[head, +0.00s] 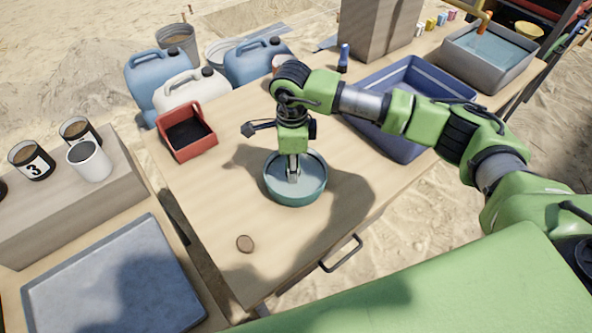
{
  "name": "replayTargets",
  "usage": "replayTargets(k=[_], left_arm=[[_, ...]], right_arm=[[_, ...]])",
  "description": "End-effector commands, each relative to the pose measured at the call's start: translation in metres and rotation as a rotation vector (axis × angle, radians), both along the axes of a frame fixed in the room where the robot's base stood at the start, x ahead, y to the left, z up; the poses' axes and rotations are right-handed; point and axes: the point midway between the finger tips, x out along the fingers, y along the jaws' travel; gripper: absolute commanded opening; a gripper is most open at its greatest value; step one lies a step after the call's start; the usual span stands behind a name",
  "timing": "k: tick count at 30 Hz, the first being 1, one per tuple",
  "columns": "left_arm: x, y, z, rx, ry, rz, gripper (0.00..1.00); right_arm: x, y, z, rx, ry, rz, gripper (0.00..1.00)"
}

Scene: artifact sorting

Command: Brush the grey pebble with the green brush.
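A small round grey-brown pebble (245,243) lies on the wooden table near its front left part. My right arm comes in from the right, and its gripper (293,177) points down into a round teal bowl (310,196) on the table. The fingertips are inside the bowl, behind and to the right of the pebble and apart from it. The fingers look close together, but I cannot tell whether they are shut or hold anything. I cannot make out a green brush. My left gripper is not in view.
A red open box (202,146) stands at the table's left edge, and a blue tub (436,78) is at the right behind my arm. Jugs (160,76) stand at the back left. A white cup (90,161) and numbered cups are on the left block. The table around the pebble is clear.

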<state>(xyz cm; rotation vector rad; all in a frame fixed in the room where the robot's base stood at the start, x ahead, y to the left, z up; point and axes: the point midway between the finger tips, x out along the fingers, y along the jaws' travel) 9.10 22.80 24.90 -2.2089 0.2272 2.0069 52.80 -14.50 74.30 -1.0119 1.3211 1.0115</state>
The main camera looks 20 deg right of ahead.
Motion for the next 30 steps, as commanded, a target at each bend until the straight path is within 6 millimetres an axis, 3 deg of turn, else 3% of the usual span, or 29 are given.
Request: replayTargets(k=[14, 30], left_arm=[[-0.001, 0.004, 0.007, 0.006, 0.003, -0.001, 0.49], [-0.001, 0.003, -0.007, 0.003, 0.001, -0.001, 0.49]], right_arm=[[-0.019, -0.008, 0.002, -0.001, 0.000, 0.000, 0.06], [-0.001, -0.001, 0.001, 0.000, 0.000, -0.001, 0.06]])
